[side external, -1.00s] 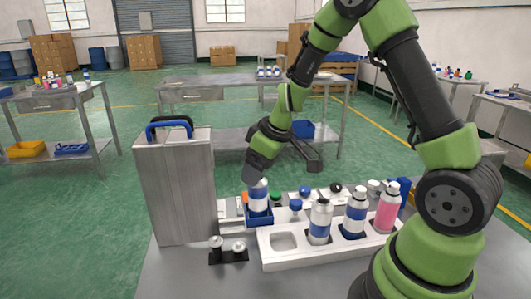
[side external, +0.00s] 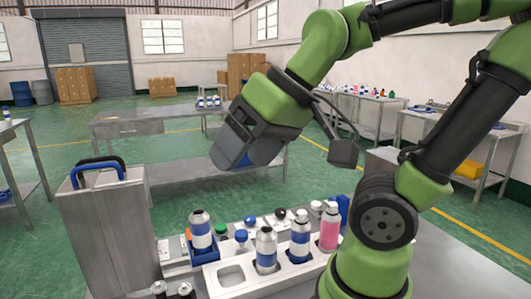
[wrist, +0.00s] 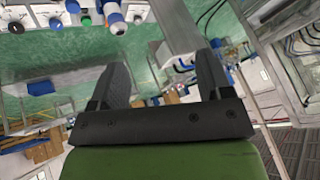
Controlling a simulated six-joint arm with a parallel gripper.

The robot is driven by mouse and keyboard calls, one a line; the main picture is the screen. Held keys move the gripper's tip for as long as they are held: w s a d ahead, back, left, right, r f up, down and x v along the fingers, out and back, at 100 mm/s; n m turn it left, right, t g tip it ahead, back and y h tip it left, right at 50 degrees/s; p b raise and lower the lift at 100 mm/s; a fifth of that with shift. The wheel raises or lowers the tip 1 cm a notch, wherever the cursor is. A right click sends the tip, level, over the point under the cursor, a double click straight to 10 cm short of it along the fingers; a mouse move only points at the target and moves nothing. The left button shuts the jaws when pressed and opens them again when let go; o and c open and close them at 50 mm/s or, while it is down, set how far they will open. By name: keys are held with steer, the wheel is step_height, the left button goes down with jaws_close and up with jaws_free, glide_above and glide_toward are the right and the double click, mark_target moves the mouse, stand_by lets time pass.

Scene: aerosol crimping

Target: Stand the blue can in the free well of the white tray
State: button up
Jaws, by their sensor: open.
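The blue can (side external: 201,229), white with a blue band and dark top, stands upright in a small blue holder (side external: 206,253) left of the white tray. The white tray (side external: 270,283) has an empty well (side external: 232,276) at its left end. Its other wells hold two blue-banded cans (side external: 266,246) (side external: 300,236) and a pink can (side external: 329,230). My gripper (side external: 228,155) is raised above and behind the cans, tilted and clear of them. In the wrist view its two fingers (wrist: 162,75) are apart with nothing between them. A blue-banded can shows at the top there (wrist: 115,22); I cannot tell which.
A tall metal box with blue and black handles (side external: 105,230) stands left of the holder. Several coloured knobs or caps (side external: 250,221) line a strip behind the tray. Two dark-capped pieces (side external: 172,289) are at the front. The air above the tray is free.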

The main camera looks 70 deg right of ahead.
steer(key=shift+o, duration=0.4)
steer(key=shift+s+a+r+m, duration=0.15)
steer(key=shift+s+m, duration=0.1)
steer(key=shift+s, duration=0.55)
steer(key=shift+s+a+f+m, duration=0.1)
steer(key=shift+s+m, duration=0.15)
steer(key=shift+s, duration=0.5)
steer(key=shift+w, duration=0.1)
